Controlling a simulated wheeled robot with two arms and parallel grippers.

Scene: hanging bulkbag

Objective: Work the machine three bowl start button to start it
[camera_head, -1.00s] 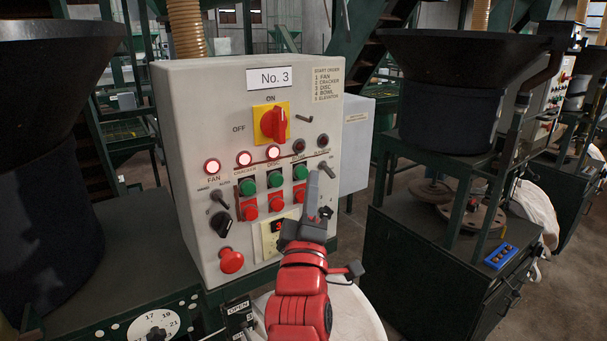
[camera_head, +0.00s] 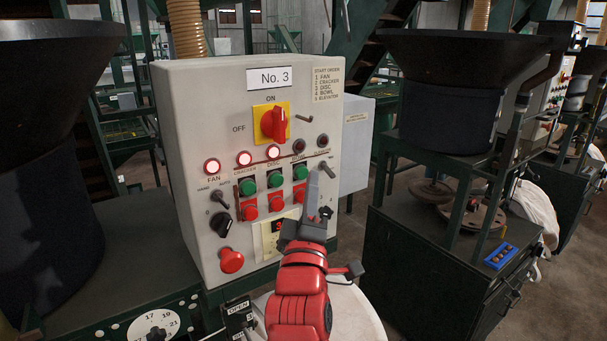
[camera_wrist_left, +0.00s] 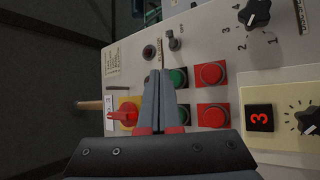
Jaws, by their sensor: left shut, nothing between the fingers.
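The No. 3 control panel (camera_head: 240,125) stands ahead. Its bowl start button (camera_head: 301,173) is the rightmost of three green buttons, above a red one; it also shows in the left wrist view (camera_wrist_left: 179,77), partly behind my fingers. The fan (camera_head: 212,166), cracker (camera_head: 244,158) and disc (camera_head: 273,152) lamps are lit; the bowl lamp (camera_head: 298,146) is dark. My left gripper (camera_head: 313,172) is shut and empty, its tips just right of the bowl start button in the head view; they also show in the wrist view (camera_wrist_left: 159,74). I cannot tell whether they touch anything. My right gripper is not in view.
A red main switch (camera_head: 273,123) on a yellow plate is above the buttons. A red stop knob (camera_head: 231,261) and black selector (camera_head: 220,223) sit lower left. A dark hopper (camera_head: 455,90) stands right, with a blue tray (camera_head: 500,256) on the cabinet.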

